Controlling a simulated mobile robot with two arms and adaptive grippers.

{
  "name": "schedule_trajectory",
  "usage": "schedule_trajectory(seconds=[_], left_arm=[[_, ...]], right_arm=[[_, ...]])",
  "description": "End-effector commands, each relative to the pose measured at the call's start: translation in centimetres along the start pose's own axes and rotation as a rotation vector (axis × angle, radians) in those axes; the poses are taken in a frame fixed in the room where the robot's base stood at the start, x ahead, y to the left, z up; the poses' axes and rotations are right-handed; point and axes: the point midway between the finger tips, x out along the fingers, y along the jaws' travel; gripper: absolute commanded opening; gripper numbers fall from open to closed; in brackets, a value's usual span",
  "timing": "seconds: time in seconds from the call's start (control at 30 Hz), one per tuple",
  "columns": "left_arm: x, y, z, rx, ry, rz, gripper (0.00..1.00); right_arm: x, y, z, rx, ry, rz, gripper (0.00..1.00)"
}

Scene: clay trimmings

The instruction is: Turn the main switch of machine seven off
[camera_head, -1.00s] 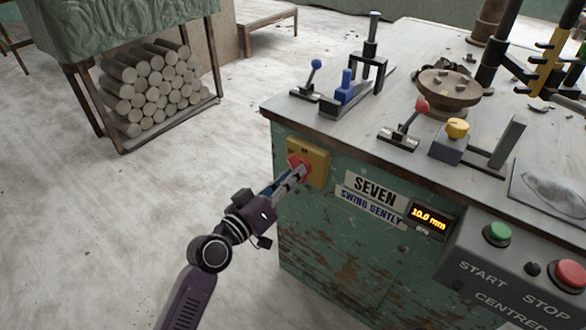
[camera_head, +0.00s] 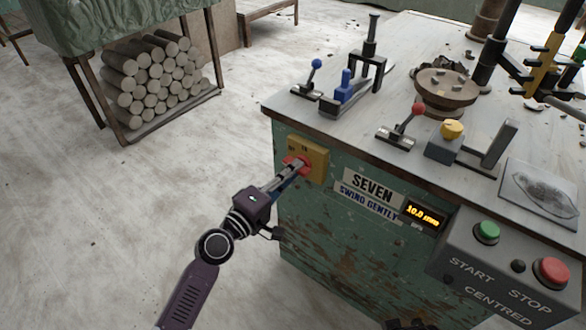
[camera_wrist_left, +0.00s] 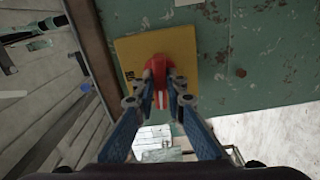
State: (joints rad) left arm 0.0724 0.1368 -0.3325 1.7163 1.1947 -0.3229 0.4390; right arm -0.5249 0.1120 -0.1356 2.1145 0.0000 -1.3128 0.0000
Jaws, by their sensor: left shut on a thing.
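The main switch is a red rotary handle (camera_wrist_left: 159,78) on a yellow plate (camera_head: 314,158), fixed to the green side of the machine marked SEVEN (camera_head: 372,186). My left gripper (camera_head: 299,168) is shut on the red handle, with one finger on each side of it. In the left wrist view the gripper (camera_wrist_left: 160,98) points straight at the plate and the handle lies lengthwise between the fingers. The marks on the plate are too small to read surely. A dark part at the bottom edge of the head view may be my right gripper; its jaws cannot be made out.
A control box with a green START button (camera_head: 487,232) and a red STOP button (camera_head: 551,272) is at the right. A lit display (camera_head: 424,216) reads 10.0. Levers and a round turntable (camera_head: 446,90) stand on the top.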

Motion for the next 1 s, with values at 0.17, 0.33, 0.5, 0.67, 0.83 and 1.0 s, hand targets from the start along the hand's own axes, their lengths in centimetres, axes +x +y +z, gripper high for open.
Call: schedule_trajectory(seconds=[0.17,0.33,0.5,0.67,0.83,1.0], left_arm=[[0.0,0.0,-0.1,-0.078,0.003,0.000,0.00],[0.0,0.0,-0.2,-0.117,0.003,0.000,0.00],[0.0,-0.1,-0.2,-0.131,0.004,0.000,0.00],[0.0,-0.1,-0.2,-0.133,0.004,0.000,0.00],[0.0,-0.1,-0.2,-0.133,0.004,0.000,0.00],[0.0,-0.1,-0.1,-0.132,0.003,0.000,0.29]], right_arm=[[0.8,-0.1,0.3,-0.001,-0.006,-0.001,0.40],[1.2,-0.1,0.4,-0.001,-0.006,-0.001,0.40],[1.4,-0.1,0.5,-0.001,-0.010,-0.001,0.40],[1.5,-0.1,0.6,-0.001,-0.011,-0.001,0.40],[1.5,-0.1,0.6,-0.001,-0.011,-0.002,0.40],[1.5,-0.1,0.6,-0.001,-0.011,-0.002,0.40]])
